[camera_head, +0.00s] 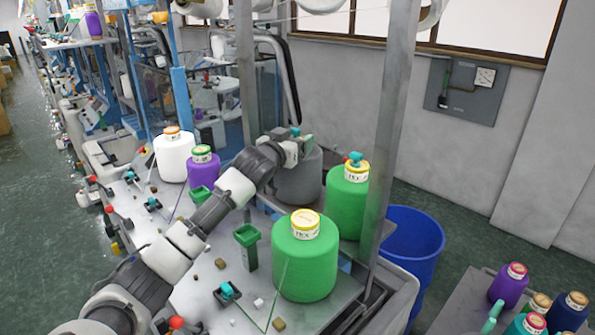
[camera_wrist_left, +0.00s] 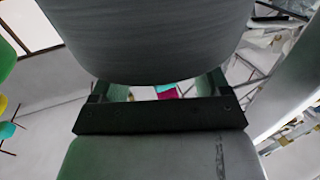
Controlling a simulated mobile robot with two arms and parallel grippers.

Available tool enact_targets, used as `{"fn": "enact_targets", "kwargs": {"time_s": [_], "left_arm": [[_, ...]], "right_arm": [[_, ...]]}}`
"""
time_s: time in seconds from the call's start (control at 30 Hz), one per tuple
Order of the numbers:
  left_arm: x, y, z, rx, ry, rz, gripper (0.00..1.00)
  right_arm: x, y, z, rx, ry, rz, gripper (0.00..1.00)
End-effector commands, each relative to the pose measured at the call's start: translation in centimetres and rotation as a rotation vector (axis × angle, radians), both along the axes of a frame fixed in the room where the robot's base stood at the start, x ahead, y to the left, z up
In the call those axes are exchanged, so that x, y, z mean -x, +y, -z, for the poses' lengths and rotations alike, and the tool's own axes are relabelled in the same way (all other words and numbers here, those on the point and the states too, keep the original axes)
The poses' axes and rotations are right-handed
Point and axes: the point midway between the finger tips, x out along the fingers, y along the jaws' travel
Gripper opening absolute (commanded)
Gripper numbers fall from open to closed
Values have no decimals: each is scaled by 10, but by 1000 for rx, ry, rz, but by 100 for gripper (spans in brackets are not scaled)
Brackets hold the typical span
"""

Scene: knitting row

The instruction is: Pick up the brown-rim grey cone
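The grey cone (camera_head: 298,180) stands on the machine table behind the green cones, and its top is covered by my left gripper (camera_head: 303,144). I cannot see its brown rim or label. In the left wrist view the grey cone (camera_wrist_left: 155,40) fills the top of the picture, close to the gripper. The left gripper's two green fingers (camera_wrist_left: 160,90) are set apart, with a gap showing near the palm. Their tips are hidden behind the cone, so I cannot tell whether they grip it. My right gripper is not in view.
Two green cones (camera_head: 304,265) (camera_head: 347,207) stand close to the grey one. White (camera_head: 174,158) and purple (camera_head: 203,172) cones stand to the left. A metal post (camera_head: 393,130) rises at the right, before a blue bin (camera_head: 415,240). A side table holds several small cones (camera_head: 510,285).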

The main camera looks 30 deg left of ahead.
Motion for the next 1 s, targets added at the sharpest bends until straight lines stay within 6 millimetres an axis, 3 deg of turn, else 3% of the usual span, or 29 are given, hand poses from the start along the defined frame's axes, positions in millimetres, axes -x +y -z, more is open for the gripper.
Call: {"fn": "enact_targets", "kwargs": {"time_s": [0.07,0.5,1.0], "left_arm": [[0,0,0,0,0,0,65],[0,0,0,0,1,-1,0],[0,1,-9,1,-6,-1,0]], "right_arm": [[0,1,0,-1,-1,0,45],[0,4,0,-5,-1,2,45],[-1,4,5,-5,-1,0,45]]}}
